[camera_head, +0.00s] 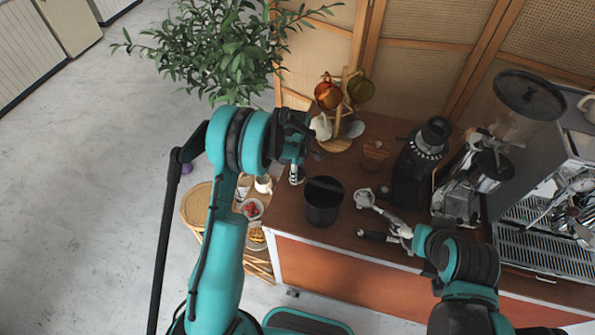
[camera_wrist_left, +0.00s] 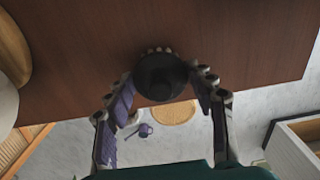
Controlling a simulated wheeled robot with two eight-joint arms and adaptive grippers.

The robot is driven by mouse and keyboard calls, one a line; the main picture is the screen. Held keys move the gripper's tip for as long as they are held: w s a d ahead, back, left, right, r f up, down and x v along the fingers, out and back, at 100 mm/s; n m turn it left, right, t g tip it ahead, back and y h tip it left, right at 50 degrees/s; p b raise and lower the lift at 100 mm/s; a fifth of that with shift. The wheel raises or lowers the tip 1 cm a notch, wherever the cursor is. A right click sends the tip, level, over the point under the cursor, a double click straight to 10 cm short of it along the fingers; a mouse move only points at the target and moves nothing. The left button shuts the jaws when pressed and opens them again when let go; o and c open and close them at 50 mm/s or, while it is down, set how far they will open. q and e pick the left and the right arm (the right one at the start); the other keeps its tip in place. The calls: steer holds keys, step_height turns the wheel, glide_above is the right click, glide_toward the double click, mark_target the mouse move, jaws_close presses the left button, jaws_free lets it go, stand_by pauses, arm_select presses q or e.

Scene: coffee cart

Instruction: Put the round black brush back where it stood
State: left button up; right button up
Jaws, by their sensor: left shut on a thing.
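The round black brush (camera_wrist_left: 160,76) shows in the left wrist view as a dark disc between the two fingers of my left gripper (camera_wrist_left: 165,88). The fingers are closed in on it from both sides, over the brown counter near its edge. In the head view my left gripper (camera_head: 297,165) is at the counter's left end, left of the black bin; the arm hides much of it. I cannot tell whether the brush touches the counter. My right gripper (camera_head: 403,234) is low at the counter front, beside a portafilter (camera_head: 366,199); its jaw state is unclear.
A black bin (camera_head: 323,203) stands close right of my left gripper. A wooden mug stand (camera_head: 337,143) with cups is behind it. A grinder (camera_head: 419,165) and an espresso machine (camera_head: 550,210) fill the right. A plant (camera_head: 225,50) stands at the back left.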

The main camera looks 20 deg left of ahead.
arm_select(q)
steer(key=shift+f, duration=0.2)
steer(key=o, duration=1.4)
steer(key=shift+o, duration=0.2)
steer(key=shift+r, duration=0.1)
